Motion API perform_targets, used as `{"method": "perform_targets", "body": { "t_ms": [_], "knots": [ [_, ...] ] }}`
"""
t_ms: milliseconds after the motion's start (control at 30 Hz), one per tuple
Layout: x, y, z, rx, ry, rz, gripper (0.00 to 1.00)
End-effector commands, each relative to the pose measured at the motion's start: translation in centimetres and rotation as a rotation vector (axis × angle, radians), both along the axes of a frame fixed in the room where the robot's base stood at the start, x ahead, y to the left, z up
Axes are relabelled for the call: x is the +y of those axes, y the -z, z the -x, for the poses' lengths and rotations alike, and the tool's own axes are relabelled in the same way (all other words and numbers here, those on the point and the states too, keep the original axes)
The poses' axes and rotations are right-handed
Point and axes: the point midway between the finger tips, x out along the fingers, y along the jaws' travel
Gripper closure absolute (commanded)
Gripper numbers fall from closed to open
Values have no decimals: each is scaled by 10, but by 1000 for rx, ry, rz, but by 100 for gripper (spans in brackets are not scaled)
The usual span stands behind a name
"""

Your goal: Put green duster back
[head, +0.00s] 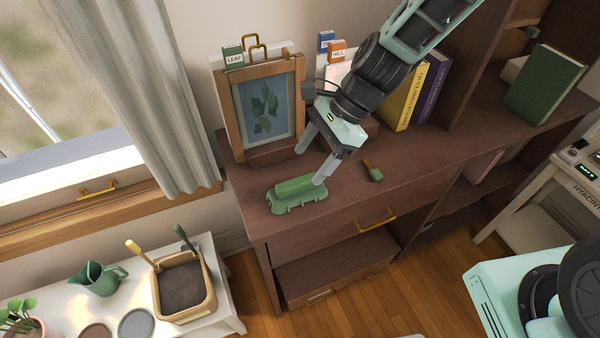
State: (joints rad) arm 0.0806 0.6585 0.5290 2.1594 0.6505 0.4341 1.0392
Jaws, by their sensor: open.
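A green block with a rounded top, which looks like the green duster (294,187), rests on a green scalloped base (288,207) on the brown cabinet top (350,205). My gripper (309,167) is open above the cabinet, just behind and to the right of the block. Its fingers point down, with nothing between them. One fingertip appears close to the block's right end; I cannot tell whether it touches. A small brush-like thing with a dark green body and an orange end (373,171) lies to the right of my gripper.
A framed leaf picture (268,108) stands behind the block. Upright books (405,95) and a green book (545,87) stand to the right. A white table (225,300) at lower left holds a green jug (98,278) and a wooden box with handled tools (210,303).

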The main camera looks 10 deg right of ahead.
Motion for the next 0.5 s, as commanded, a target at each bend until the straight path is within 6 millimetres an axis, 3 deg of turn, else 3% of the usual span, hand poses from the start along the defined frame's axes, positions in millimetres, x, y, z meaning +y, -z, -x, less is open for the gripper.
{"method": "perform_targets", "body": {
  "t_ms": [133, 367, 500],
  "knots": [
    [-12, -19, -4, -3, 2, 1, 31],
    [-18, -29, -5, -1, -1, 1, 31],
    [-15, -37, 8, -52, -105, 15, 31]
  ]
}}
